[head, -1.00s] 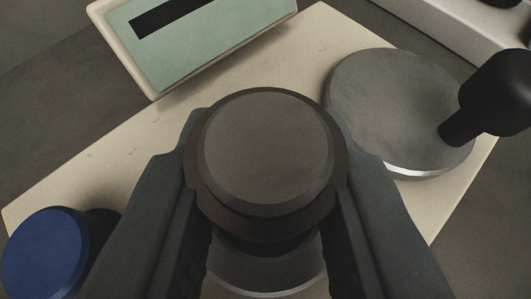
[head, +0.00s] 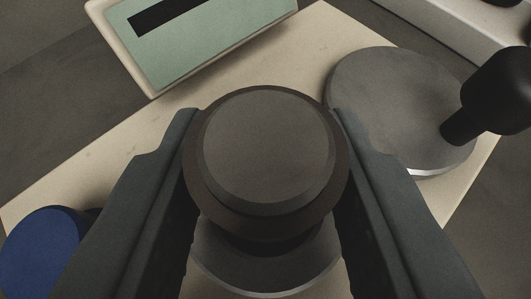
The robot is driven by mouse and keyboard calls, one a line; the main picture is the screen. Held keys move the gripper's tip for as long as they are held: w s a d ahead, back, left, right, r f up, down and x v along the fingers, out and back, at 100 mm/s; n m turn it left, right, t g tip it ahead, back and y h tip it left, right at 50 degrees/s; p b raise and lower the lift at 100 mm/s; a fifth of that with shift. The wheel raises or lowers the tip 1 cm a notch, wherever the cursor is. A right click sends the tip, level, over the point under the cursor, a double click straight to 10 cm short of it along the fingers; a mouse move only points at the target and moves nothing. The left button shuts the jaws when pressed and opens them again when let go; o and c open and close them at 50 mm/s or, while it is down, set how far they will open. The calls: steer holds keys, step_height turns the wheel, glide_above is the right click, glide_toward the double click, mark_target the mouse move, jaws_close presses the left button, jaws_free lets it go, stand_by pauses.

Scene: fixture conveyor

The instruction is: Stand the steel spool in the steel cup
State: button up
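The steel spool (head: 266,148) stands upright between the fingers of my gripper (head: 266,190), seen from above. Its dark round top and bevelled rim are clear, and its narrower waist is in shadow. A grey round steel surface (head: 266,277) shows below it; I cannot tell whether this is the spool's lower flange or part of the steel cup. My gripper is open, with one finger on each side of the spool and thin gaps beside the lower grey round. I cannot make out a cup wall or opening.
A cream board (head: 145,135) lies underneath. A grey metal disc (head: 390,100) is at the right, with a black knobbed handle (head: 495,95) over its edge. A green-faced panel (head: 200,35) stands at the upper left, and a blue cylinder (head: 42,250) at the lower left.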

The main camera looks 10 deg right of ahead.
steer(key=o, duration=0.4)
steer(key=v, duration=1.7)
steer(key=shift+s, duration=0.2)
